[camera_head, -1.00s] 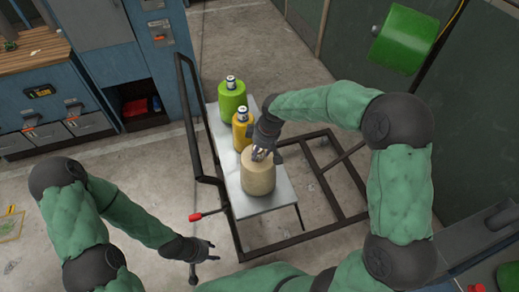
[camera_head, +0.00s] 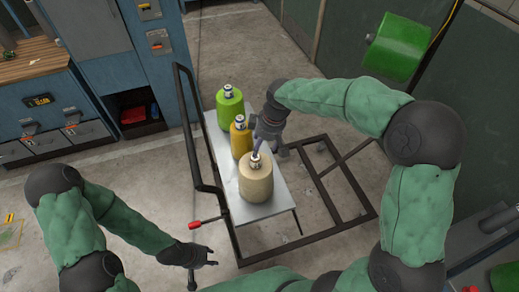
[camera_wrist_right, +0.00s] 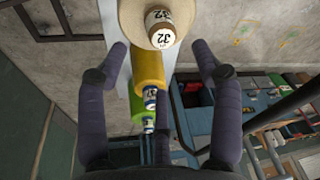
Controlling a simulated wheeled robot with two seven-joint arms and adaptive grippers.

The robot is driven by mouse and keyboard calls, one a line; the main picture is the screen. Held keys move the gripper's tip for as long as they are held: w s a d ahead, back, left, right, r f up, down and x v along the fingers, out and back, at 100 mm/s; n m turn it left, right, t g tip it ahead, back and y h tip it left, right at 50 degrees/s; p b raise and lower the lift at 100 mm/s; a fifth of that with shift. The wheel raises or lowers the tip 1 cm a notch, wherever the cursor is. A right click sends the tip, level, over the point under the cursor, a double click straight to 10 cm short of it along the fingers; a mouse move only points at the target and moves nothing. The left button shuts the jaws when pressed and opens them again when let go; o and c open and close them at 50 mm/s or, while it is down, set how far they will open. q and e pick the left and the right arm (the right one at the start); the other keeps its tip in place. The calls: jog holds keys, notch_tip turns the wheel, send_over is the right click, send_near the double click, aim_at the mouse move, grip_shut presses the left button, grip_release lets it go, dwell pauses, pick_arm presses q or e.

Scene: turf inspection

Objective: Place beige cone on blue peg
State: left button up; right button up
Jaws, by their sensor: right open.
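My right gripper (camera_head: 258,146) is just behind and above the beige cone. In the wrist view its fingers (camera_wrist_right: 160,55) are spread wide with nothing between them held. My left gripper (camera_head: 209,257) hangs low, left of the cart's near end, away from the cone; its finger opening is too small to judge. I cannot make out a blue peg.
A yellow cone (camera_head: 240,142) and a green cone (camera_head: 229,108) stand behind the beige one on the cart top (camera_head: 283,197). A dark frame with a red-tipped lever (camera_head: 195,225) surrounds the cart. A green roll (camera_head: 398,45) is at the upper right.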

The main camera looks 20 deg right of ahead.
jog(key=shift+v, duration=1.4)
